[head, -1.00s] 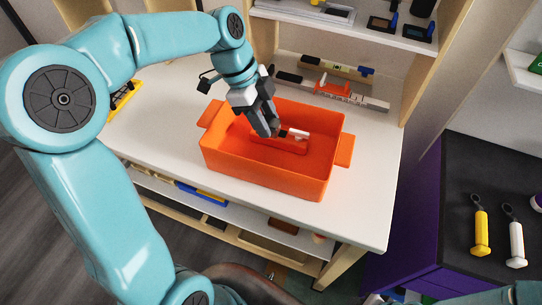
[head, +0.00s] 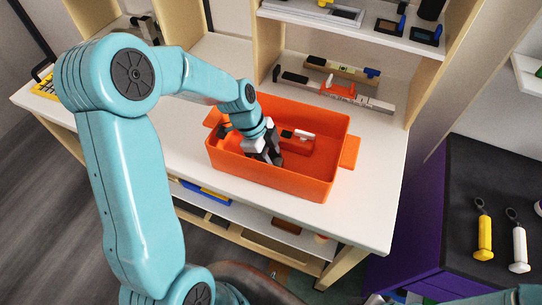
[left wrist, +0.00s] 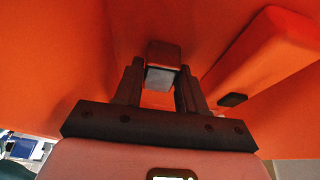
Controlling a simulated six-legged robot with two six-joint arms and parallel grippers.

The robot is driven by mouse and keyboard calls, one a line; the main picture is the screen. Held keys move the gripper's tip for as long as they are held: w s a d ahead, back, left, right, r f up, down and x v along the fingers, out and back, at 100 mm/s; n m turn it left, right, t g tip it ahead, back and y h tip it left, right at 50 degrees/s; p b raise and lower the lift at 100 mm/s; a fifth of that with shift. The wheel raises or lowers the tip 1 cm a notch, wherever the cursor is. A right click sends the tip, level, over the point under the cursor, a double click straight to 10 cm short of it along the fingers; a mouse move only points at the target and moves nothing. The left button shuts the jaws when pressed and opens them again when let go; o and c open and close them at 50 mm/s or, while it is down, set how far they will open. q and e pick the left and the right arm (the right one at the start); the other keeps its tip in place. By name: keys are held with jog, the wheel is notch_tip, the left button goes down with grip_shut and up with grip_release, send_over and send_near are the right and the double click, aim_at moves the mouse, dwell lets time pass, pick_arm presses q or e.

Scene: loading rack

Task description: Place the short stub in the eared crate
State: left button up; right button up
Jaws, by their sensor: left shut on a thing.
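The eared crate (head: 270,178) is a deep orange box with an ear at each end, standing on the white bench. My left gripper (head: 265,158) reaches down inside its left half. In the left wrist view the two dark fingers (left wrist: 160,92) are shut on a small block (left wrist: 162,60), apparently the short stub, with a reddish top and a grey face. Orange crate walls surround it there. In the head view the stub is hidden by the gripper. I cannot tell whether it touches the crate floor. My right gripper is not in view.
An orange piece (head: 296,147) with black and white parts lies inside the crate, right of my gripper. Tools and a long grey rail (head: 345,95) lie behind the crate. A yellow (head: 483,238) and a white handled item (head: 518,247) lie on the dark cabinet at right.

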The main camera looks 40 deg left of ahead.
pick_arm(q)
jog(key=shift+f, duration=0.15)
jog(key=o, duration=1.1)
jog(key=shift+r, duration=0.35)
jog(key=v, duration=1.1)
jog(key=shift+a+r+b, duration=0.3)
jog(key=shift+b, duration=0.05)
